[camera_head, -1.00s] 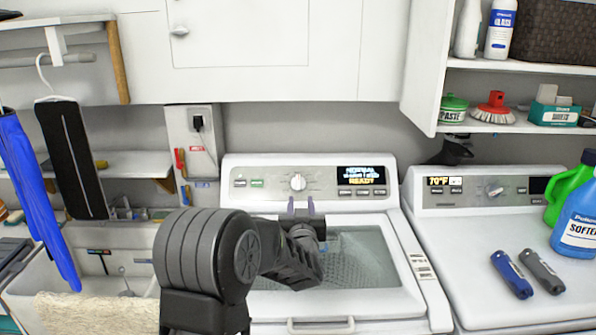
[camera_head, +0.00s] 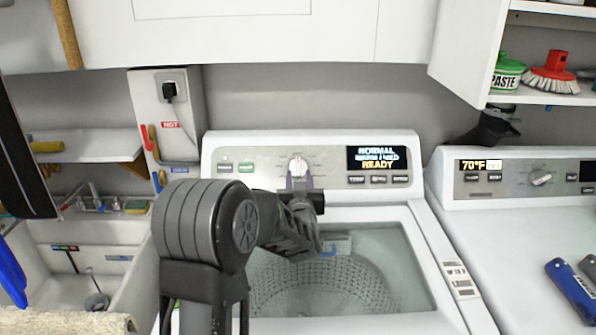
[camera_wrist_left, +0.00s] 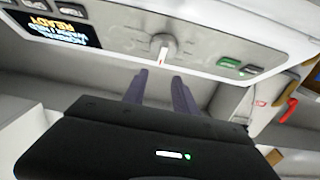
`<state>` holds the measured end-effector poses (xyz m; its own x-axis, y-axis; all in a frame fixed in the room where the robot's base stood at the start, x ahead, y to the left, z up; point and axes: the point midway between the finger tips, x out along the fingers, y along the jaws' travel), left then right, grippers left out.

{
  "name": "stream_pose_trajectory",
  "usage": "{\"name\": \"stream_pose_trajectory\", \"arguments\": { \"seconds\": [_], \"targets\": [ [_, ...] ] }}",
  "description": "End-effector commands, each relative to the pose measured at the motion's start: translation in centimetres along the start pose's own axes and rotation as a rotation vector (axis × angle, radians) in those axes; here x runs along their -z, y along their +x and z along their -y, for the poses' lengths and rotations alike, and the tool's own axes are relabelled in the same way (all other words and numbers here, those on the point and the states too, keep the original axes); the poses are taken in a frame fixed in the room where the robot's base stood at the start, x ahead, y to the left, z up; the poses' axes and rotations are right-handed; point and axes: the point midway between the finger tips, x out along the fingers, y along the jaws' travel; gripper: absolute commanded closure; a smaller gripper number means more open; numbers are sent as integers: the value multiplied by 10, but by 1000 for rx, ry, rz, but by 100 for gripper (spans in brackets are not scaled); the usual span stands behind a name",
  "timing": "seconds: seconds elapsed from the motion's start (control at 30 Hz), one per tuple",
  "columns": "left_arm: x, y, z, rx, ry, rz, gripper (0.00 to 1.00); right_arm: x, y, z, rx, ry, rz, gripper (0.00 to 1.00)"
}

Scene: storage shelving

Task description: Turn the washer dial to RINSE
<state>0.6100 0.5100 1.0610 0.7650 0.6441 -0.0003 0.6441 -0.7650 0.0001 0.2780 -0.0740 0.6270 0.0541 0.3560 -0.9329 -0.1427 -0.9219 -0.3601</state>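The washer dial (camera_head: 298,166) is a white knob on the light control panel (camera_head: 232,157) of the washer. In the left wrist view the dial (camera_wrist_left: 165,47) has a red-and-white pointer mark. The display (camera_head: 376,159) reads NORMAL and READY. The printing around the dial is too small to read. My left gripper (camera_head: 299,182) is just below and in front of the dial, with its two purple-grey fingers pointing at it. In the left wrist view the fingers (camera_wrist_left: 158,80) are apart and empty, with the dial beyond the tips. My right gripper is not in view.
The washer's glass lid (camera_head: 375,262) lies below my left arm. A dryer (camera_head: 480,235) stands at right with a blue-handled tool (camera_head: 572,288) on top. A sink (camera_head: 70,285) is at left. A shelf (camera_head: 545,97) and cabinet (camera_head: 250,40) hang above.

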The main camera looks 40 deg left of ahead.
Motion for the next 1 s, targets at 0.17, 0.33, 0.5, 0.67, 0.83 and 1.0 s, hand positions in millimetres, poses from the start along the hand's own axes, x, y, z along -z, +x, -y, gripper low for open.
{"name": "stream_pose_trajectory", "arguments": {
  "seconds": [0.17,0.33,0.5,0.67,0.83,1.0],
  "targets": [
    [-9,0,0,0,0,0,66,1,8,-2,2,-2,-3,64],
    [-8,0,0,0,0,0,66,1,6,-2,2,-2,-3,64],
    [-8,2,0,1,0,0,66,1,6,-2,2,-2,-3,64],
    [-7,15,0,2,2,0,66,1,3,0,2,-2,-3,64],
    [-6,40,1,1,4,-1,66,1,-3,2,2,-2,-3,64],
    [-6,66,0,1,3,0,66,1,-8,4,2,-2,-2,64]
  ]
}}
